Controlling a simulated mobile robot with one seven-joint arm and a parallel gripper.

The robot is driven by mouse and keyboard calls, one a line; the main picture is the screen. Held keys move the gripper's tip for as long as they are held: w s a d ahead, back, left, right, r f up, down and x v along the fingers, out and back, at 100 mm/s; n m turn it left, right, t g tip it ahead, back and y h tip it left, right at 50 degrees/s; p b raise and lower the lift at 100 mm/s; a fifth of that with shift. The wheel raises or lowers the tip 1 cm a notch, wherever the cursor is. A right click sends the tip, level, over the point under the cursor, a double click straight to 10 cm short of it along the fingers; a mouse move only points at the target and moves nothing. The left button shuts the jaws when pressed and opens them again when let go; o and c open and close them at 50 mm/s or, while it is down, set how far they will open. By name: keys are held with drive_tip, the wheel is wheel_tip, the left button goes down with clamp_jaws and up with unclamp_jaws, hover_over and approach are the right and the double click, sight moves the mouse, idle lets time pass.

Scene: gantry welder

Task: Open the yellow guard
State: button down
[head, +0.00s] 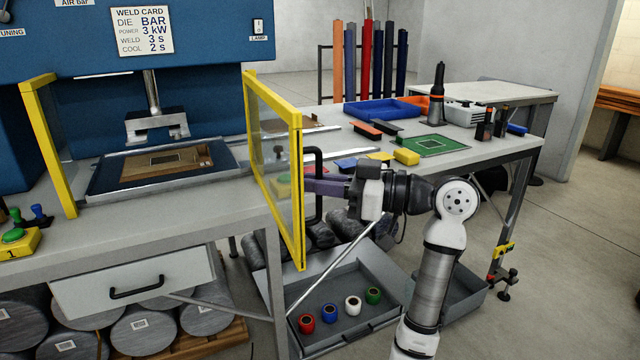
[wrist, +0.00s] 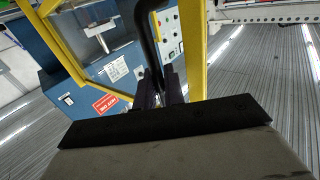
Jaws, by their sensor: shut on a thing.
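The yellow guard (head: 299,190) is a clear panel in a yellow frame. In the head view it stands swung out from the front of the blue welder, over the bench's front edge. Its black handle (head: 319,184) is on the panel's right face. My gripper (head: 318,186) reaches in from the right and is shut on this handle. In the wrist view the handle (wrist: 150,45) runs down between the two fingers (wrist: 160,88), with the yellow frame (wrist: 195,60) beside it. The fingertips are partly hidden in the head view.
A fixed yellow side panel (head: 50,145) stands left of the die bed (head: 165,165). A side table (head: 470,145) with trays and parts is behind my arm. Floor at the right is clear.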

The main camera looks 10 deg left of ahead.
idle(0.3)
drive_tip(key=c, duration=1.6)
unclamp_jaws()
drive_tip(key=shift+a, duration=0.1)
drive_tip(key=d, duration=0.4)
drive_tip(key=s+d+b, duration=0.1)
drive_tip(key=d, duration=0.4)
drive_tip(key=d+b, duration=0.1)
drive_tip(key=d, duration=0.3)
drive_tip(key=shift+s+d, duration=0.2)
drive_tip(key=shift+d, duration=0.2)
